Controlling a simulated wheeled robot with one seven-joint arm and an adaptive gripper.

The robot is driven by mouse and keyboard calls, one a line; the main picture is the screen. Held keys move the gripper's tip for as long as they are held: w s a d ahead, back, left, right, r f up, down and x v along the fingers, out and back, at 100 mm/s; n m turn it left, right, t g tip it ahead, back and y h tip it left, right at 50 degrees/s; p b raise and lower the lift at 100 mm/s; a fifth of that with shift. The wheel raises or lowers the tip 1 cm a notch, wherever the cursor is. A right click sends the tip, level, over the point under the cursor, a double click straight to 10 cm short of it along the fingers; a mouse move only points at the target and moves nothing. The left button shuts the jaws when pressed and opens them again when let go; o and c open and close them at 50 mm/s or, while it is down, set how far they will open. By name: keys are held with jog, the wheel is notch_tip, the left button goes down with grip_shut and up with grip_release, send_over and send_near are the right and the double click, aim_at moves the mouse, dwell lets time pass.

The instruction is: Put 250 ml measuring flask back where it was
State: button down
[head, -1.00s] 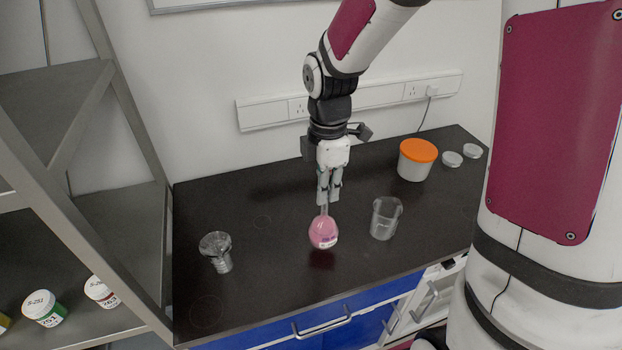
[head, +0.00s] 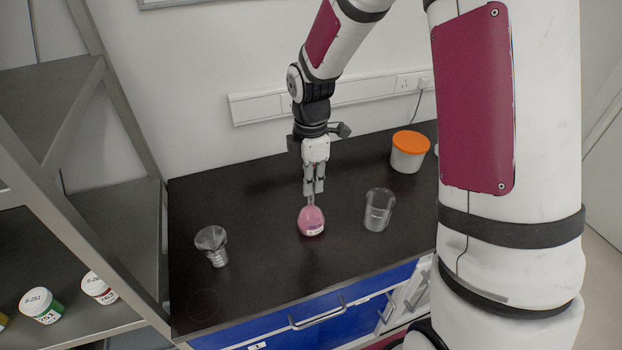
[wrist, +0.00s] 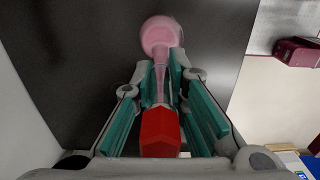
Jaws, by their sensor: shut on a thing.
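The measuring flask (head: 311,221) is a round flask with pink liquid, a thin neck and a white label. My gripper (head: 314,190) points down and is shut on the neck of the flask. In the head view the flask hangs upright over the dark bench top; whether its base touches the bench is hard to tell. In the wrist view the flask (wrist: 159,38) shows its pink bulb beyond the fingers (wrist: 160,88), and a red stopper (wrist: 160,132) sits at the near end of its neck.
A clear beaker (head: 379,210) stands close to the right of the flask. A glass vessel with a wide top (head: 212,246) stands to the left. An orange-lidded white tub (head: 409,152) is at the back right. A metal shelf (head: 120,250) with labelled jars borders the left. The bench (head: 260,285) is clear in front.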

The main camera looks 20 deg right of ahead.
jog(key=c, duration=1.6)
grip_release()
jog(key=shift+f, duration=0.1)
notch_tip(320, 180, up, 11)
jog(key=shift+r+b, duration=0.2)
jog(key=shift+b, duration=0.2)
jog(key=shift+s+r, duration=0.1)
jog(key=shift+r, duration=0.5)
jog(key=s+r+m+t, duration=0.1)
jog(key=s+r+m, duration=0.2)
jog(key=s+m, duration=0.3)
jog(key=s+r+m+t, duration=0.2)
jog(key=s+r+m, duration=0.1)
jog(key=s+m, duration=0.3)
jog(key=s+r+m+t, duration=0.2)
jog(key=s+m, duration=0.4)
jog(key=s, duration=0.3)
jog(key=shift+s+r, duration=0.15)
jog(key=shift+r, duration=0.6)
